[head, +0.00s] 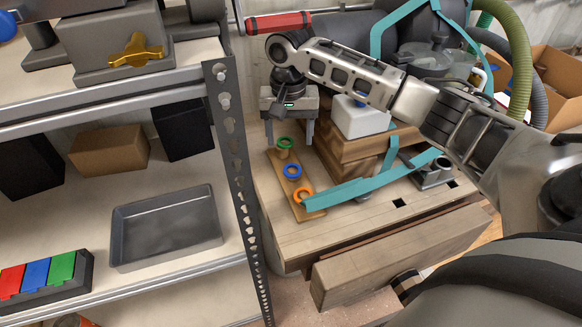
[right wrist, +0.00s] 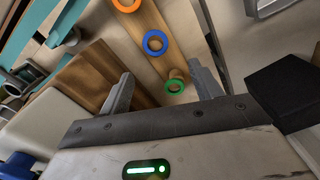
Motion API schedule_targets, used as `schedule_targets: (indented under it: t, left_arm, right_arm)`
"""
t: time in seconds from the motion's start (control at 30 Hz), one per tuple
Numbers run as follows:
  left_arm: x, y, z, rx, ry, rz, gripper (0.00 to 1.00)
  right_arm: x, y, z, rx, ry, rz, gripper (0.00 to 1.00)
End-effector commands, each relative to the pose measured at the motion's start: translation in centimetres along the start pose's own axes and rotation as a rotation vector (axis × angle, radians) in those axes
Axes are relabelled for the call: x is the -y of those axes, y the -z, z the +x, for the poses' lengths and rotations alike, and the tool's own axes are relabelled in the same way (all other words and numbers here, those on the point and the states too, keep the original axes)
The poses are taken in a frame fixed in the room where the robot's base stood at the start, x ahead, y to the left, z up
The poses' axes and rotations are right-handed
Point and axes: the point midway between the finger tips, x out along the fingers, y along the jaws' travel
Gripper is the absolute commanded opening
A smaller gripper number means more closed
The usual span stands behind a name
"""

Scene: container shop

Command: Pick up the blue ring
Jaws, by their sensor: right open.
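The blue ring (head: 292,171) lies on a narrow wooden board (head: 280,186) on the workbench, between a green ring (head: 285,143) and an orange ring (head: 303,196). In the right wrist view the blue ring (right wrist: 155,43) is beyond the fingertips, with the green ring (right wrist: 174,86) closer to the jaws. My right gripper (head: 290,143) is open and empty, pointing down at the board's far end, around where the green ring is. I cannot tell its exact height above the board. My left gripper is not in view.
A teal strap (head: 365,186) lies across the bench close to the orange ring. A white block (head: 360,118) on stacked wood stands right of the board. A metal shelf upright (head: 237,160) is close on the left. A grey tray (head: 166,228) sits on the shelf.

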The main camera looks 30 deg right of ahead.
Motion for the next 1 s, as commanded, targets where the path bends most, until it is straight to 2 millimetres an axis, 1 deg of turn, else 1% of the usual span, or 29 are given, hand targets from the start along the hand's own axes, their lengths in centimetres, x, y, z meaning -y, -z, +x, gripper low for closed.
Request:
schedule_targets:
  t: [0.27, 0.5, 0.6, 0.7, 0.87, 0.97, 1.0]
  left_arm:
    - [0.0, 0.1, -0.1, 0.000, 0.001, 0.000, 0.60]
    - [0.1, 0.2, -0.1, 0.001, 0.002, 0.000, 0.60]
    - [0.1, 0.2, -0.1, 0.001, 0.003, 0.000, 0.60]
    - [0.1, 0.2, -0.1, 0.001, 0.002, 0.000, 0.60]
    - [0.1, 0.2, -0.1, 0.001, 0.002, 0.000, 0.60]
    - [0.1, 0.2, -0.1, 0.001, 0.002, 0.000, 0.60]
    - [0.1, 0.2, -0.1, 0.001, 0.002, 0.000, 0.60]
  right_arm:
    - [-0.2, -0.2, 2.7, 0.001, -0.001, -0.002, 0.64]
    - [-0.6, -0.9, 6.2, 0.000, 0.000, -0.003, 0.64]
    - [-0.5, -0.9, 7.1, -0.001, 0.001, -0.004, 0.64]
    - [-0.5, -0.9, 7.5, -0.002, 0.001, -0.004, 0.64]
    - [-0.5, -0.9, 7.5, -0.003, 0.002, -0.005, 0.64]
    - [-0.5, -0.9, 7.4, -0.003, 0.002, -0.005, 0.39]
    - [-0.5, -0.9, 7.4, -0.003, 0.002, -0.005, 0.28]
